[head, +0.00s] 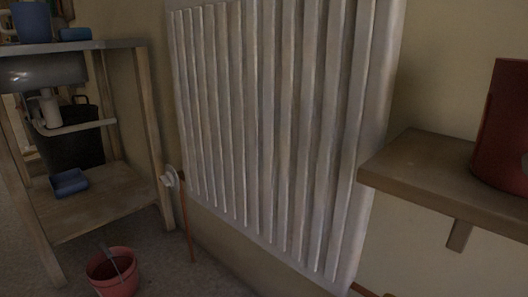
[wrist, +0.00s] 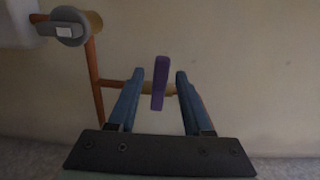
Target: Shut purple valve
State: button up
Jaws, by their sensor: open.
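The purple valve's handle (wrist: 160,82) is a flat bar standing nearly upright in the wrist view. It sits on a short brass fitting (wrist: 171,89) on a copper side pipe. My gripper (wrist: 158,78) is open, with one blue finger on each side of the handle. Gaps show between the handle and both fingers, so they look apart in the picture; the exact depth is hard to tell. In the head view neither the purple valve nor my gripper can be seen.
A grey round knob (wrist: 70,27) sits above left on the upright copper pipe (wrist: 96,85). The head view shows a white radiator (head: 265,120), a wooden shelf (head: 425,170) with a red container (head: 505,130), a wooden sink stand (head: 150,130) and a red bucket (head: 112,275).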

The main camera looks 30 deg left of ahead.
jog(key=b+v, duration=0.4)
jog(key=v, duration=0.8)
dwell(0.5)
